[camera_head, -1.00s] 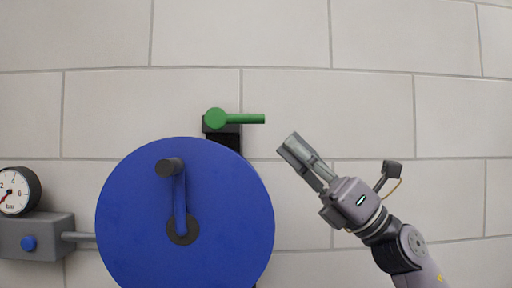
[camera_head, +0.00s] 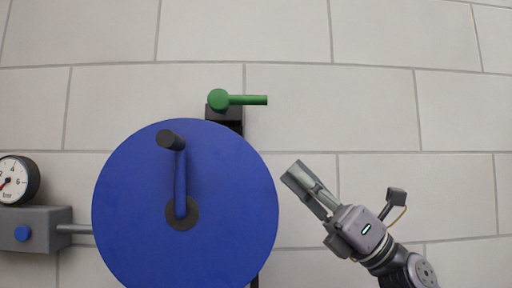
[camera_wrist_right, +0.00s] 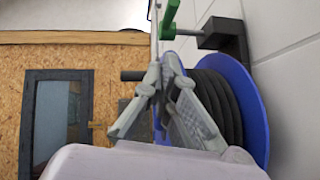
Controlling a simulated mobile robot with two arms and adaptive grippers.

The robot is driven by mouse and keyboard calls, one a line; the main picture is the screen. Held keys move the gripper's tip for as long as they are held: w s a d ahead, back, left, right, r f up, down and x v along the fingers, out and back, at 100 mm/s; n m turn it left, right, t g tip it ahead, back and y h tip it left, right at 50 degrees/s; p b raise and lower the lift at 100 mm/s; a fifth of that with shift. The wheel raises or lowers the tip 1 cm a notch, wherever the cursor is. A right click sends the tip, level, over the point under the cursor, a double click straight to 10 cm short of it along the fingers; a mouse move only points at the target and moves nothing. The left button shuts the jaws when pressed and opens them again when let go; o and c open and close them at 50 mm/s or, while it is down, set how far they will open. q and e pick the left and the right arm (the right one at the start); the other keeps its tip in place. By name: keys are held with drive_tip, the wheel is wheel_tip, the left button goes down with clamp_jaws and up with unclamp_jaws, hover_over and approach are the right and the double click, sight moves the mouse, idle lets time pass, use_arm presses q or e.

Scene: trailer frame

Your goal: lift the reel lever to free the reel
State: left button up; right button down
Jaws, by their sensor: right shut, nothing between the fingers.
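The reel shows in the head view as a large blue disc (camera_head: 120,215) with a crank and dark knob on its face. The green reel lever (camera_head: 247,100) lies level on a black bracket above the reel's upper right, pointing right. My right gripper (camera_head: 293,172) is shut and empty, to the right of the reel and below the lever, apart from both. In the right wrist view the shut fingers (camera_wrist_right: 165,75) stand in front of the reel (camera_wrist_right: 249,105), with black hose wound on it. The green lever (camera_wrist_right: 170,18) shows above them. My left gripper is not in view.
A pressure gauge (camera_head: 17,180) sits on a grey box (camera_head: 45,219) with a blue button at the left. A pale tiled wall (camera_head: 400,115) stands behind. The space right of the lever is clear. A wooden wall with a dark door (camera_wrist_right: 55,115) shows in the right wrist view.

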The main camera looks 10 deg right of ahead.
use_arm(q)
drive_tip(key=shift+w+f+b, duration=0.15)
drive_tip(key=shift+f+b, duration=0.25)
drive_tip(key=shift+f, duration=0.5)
use_arm(e)
drive_tip(key=shift+f, duration=0.95)
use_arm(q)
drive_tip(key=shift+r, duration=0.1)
use_arm(e)
drive_tip(key=shift+a+r, duration=0.1)
drive_tip(key=shift+r, duration=0.05)
drive_tip(key=p, duration=0.8)
approach(233, 103)
drive_tip(key=x, duration=0.4)
drive_tip(key=shift+a+r, duration=0.1)
drive_tip(key=shift+r, duration=0.05)
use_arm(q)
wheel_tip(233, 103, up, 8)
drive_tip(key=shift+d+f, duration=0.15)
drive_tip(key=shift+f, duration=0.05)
use_arm(e)
drive_tip(key=shift+w, duration=0.1)
